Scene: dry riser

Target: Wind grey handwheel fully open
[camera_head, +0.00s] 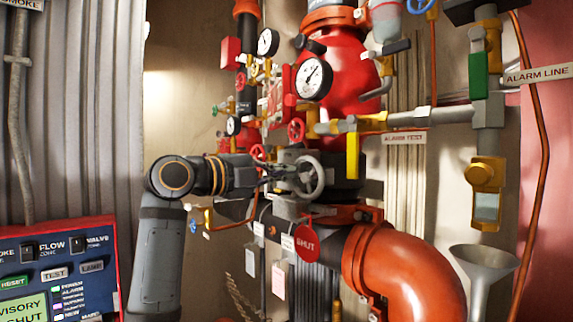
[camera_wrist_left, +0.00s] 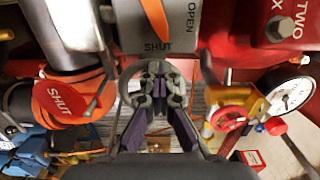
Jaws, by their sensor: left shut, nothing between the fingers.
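The grey handwheel (camera_head: 318,178) stands on the valve body at the middle of the head view, its ring turned partly sideways. My left gripper (camera_head: 288,173) reaches in from the left, its fingertips at the wheel's near-left side. In the wrist view the fingers (camera_wrist_left: 156,78) are shut and empty, with parts of a grey ring on both sides of them. I cannot tell whether they touch a spoke or the rim. Above them a grey indicator plate (camera_wrist_left: 183,42) reads OPEN and SHUT. Its orange pointer (camera_wrist_left: 155,20) slants with its lower end near SHUT. My right gripper is out of view.
A red SHUT tag (camera_head: 306,243) hangs below the wheel, above a large orange elbow pipe (camera_head: 405,275). A small red handwheel (camera_head: 296,129), gauges (camera_head: 314,78) and a yellow lever (camera_head: 352,156) crowd close around. An alarm panel (camera_head: 50,270) stands at lower left.

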